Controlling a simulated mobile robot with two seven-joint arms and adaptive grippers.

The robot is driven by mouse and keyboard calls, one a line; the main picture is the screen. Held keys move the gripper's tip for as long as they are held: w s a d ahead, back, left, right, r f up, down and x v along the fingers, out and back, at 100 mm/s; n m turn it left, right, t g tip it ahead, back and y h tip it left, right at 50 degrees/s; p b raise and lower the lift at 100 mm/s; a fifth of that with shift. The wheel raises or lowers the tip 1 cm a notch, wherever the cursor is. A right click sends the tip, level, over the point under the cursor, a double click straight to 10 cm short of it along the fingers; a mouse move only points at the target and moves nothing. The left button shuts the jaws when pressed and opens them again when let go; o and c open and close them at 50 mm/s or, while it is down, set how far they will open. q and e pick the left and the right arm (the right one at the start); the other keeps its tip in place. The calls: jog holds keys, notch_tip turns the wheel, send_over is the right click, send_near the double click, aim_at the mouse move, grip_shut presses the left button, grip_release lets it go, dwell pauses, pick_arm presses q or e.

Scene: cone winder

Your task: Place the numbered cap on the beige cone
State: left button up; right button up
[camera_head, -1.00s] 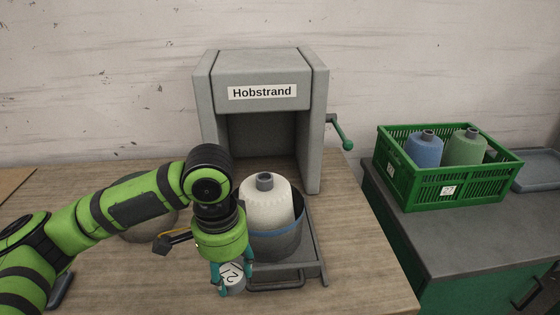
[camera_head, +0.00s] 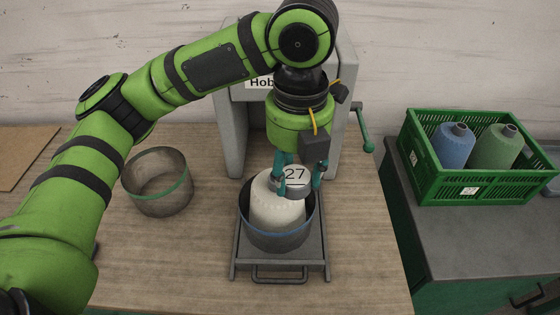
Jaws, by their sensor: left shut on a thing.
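The beige cone (camera_head: 272,209) stands in a dark pot (camera_head: 279,241) with a blue band. The cap is at the cone's top, a little to its right in the picture, and hides the tip. I cannot tell whether cap and cone touch. My right gripper is not in view.
The pot stands on a grey sliding tray (camera_head: 318,250) with a front handle, before the grey Hobstrand machine (camera_head: 235,135). An empty pot with a green band (camera_head: 158,190) stands left. A green crate (camera_head: 478,187) with blue and green cones is at right.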

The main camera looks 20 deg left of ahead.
pick_arm(q)
jog(key=w+a+f+p, duration=0.1)
jog(key=w+a+f, duration=0.1)
jog(key=w, duration=0.1)
jog(key=w+a+f+p, duration=0.1)
jog(key=w+a+f, duration=0.1)
jog(key=w, duration=0.1)
jog(key=w+a+f+p, duration=0.2)
jog(key=w, duration=0.1)
jog(key=shift+w+f, duration=0.25)
jog(key=shift+f, duration=0.05)
notch_tip(320, 180, down, 4)
jog(key=shift+r+p, duration=0.15)
jog(key=shift+p, duration=1.1)
jog(key=shift+f, duration=0.25)
jog(key=shift+f, duration=0.15)
jog(key=o, duration=0.8)
notch_tip(320, 180, up, 12)
jog(key=b, duration=0.5)
jog(key=shift+r, duration=0.25)
